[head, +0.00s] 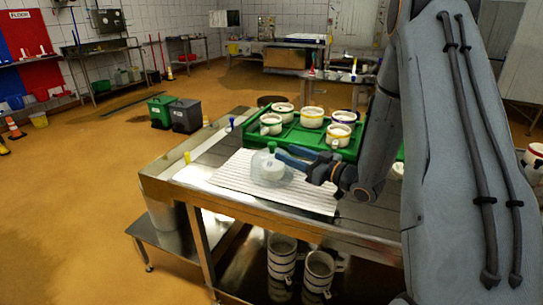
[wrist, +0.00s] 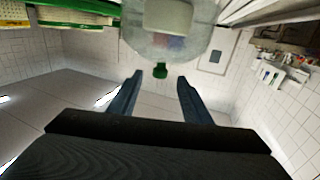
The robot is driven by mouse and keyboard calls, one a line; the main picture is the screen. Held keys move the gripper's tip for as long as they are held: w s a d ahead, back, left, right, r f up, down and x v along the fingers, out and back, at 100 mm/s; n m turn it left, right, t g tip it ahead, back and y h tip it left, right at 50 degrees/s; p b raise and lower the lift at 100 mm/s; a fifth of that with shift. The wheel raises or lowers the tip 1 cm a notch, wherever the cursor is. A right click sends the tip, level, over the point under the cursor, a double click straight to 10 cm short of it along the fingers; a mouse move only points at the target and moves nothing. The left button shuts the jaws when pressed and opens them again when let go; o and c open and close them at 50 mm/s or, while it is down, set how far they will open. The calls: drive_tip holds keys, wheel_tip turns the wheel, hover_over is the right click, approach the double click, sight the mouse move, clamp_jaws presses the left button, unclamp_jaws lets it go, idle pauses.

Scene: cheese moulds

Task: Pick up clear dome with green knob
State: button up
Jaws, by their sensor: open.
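The clear dome (head: 262,172) stands on a white ribbed mat (head: 228,176) on the steel table, with a pale block visible inside it. Its green knob (head: 271,146) is on top. My gripper (head: 283,154) reaches in from the right with its blue fingers at about knob height. In the wrist view the dome (wrist: 150,42) is at the top, appearing upside down, and its green knob (wrist: 160,70) lies close to the gap between the fingertips. My gripper (wrist: 160,78) is open and empty. I cannot tell how far the knob sits between the fingers.
A green tray (head: 252,143) with several white moulds with coloured bands stands behind the mat. A yellow-topped item (head: 187,157) and a blue-topped item (head: 231,123) are near the table's left side. Stacked moulds (head: 282,262) stand on the lower shelf.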

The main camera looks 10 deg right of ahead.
sight(273, 148)
drive_tip(key=shift+x, duration=0.95)
drive_tip(key=shift+w+a+r+p, duration=0.1)
drive_tip(key=shift+w+a+p, duration=0.25)
drive_tip(key=shift+w+p, duration=0.25)
drive_tip(key=p+x, duration=0.1)
drive_tip(key=x, duration=0.3)
drive_tip(key=shift+a+p, duration=0.15)
drive_tip(key=shift+p, duration=0.2)
clamp_jaws()
